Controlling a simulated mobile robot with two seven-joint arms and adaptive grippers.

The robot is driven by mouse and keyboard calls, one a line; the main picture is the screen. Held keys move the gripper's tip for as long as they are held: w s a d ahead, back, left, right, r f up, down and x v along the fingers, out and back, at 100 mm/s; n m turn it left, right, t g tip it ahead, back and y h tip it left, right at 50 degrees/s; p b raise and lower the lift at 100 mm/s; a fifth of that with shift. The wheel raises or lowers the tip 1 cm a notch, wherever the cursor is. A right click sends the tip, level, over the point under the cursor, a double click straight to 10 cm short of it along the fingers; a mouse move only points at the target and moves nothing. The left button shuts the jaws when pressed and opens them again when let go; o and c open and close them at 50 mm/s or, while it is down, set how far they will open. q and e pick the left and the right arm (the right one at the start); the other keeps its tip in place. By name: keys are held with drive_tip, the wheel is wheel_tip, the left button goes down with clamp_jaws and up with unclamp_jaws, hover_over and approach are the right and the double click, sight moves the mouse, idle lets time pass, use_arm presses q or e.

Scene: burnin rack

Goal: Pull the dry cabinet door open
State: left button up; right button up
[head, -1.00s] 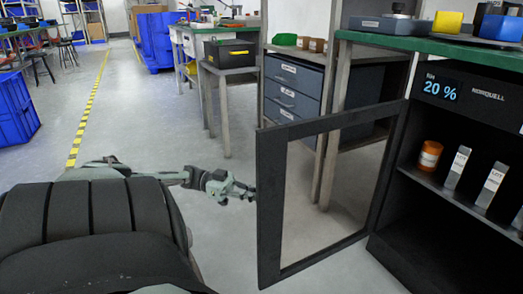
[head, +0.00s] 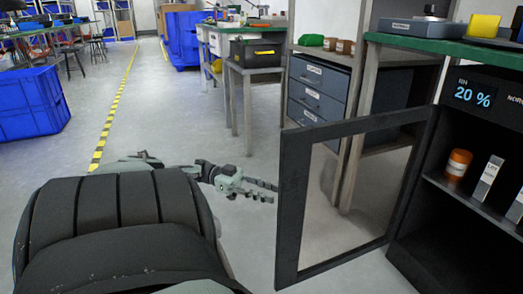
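The dry cabinet (head: 470,125) stands at the right, black, with a lit "RH 20 %" display. Its door (head: 295,215), a black frame around a clear pane, is swung wide open, out to the left of the cabinet. No handle shows on the side I see. My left gripper (head: 272,191) is at the door's free edge, about mid-height. Its two fingers look apart, with a gap between them and nothing visible in it. The tips reach the frame's edge; I cannot tell whether they touch it. My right gripper is not in view.
An orange-brown jar (head: 458,164) and white labelled packs (head: 488,178) stand on the cabinet shelf. Behind the door are a green-topped bench (head: 430,46) and a blue-grey drawer unit (head: 318,90). A blue crate (head: 30,103) stands at the left. The floor between is clear.

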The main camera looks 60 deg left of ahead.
use_arm(q)
drive_tip(key=shift+v, duration=1.6)
drive_tip(key=shift+s, duration=0.1)
